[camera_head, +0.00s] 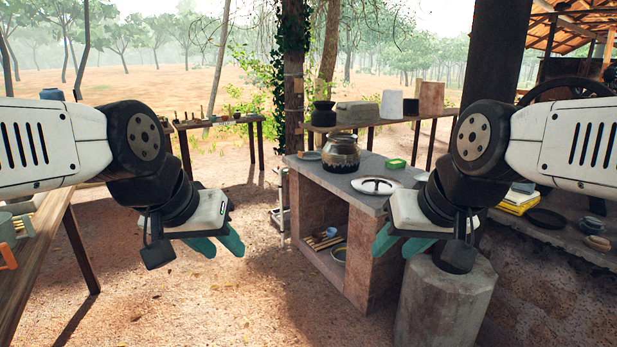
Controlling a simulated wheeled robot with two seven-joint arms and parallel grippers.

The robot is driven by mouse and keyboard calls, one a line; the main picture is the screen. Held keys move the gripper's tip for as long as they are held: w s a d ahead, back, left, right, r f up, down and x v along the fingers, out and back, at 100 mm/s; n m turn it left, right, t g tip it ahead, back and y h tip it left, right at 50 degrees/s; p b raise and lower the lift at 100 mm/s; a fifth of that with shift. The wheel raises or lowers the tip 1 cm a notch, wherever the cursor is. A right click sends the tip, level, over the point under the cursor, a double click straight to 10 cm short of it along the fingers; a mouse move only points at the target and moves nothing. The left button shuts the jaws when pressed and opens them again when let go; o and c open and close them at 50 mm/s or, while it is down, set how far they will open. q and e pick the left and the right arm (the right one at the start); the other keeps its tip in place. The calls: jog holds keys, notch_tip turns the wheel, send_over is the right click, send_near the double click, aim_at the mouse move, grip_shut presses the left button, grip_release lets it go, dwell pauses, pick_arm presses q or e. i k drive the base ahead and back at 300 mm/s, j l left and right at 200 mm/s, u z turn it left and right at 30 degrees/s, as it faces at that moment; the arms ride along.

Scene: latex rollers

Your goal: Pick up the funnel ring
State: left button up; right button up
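A flat white ring-like piece (365,191) lies on the grey counter top (323,171), near its front right; it looks like the funnel ring. Its dark centre has a light bar across it. My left gripper (228,254) hangs in the air left of the counter, its teal fingers apart and empty. My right gripper (392,256) hangs in front of the counter's right side, lower in the picture than the ring. Its teal fingers are also apart and empty. Neither gripper touches the ring.
A concrete cylinder (440,305) stands below my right gripper. A wooden table (45,235) is at left. A stone ledge with yellow items (518,203) is at right.

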aim_at(300, 154)
jog(key=i+u, duration=0.1)
jog(key=i, duration=1.7)
jog(key=i+u, duration=0.1)
jog(key=i, duration=0.45)
jog(key=i+l+u, duration=0.1)
jog(key=i, duration=0.45)
jog(key=i+l+u, duration=0.1)
jog(key=i, duration=0.45)
jog(key=i+l+u, duration=0.15)
jog(key=i, duration=0.4)
jog(key=i+l+u, duration=0.25)
jog(key=i, duration=0.15)
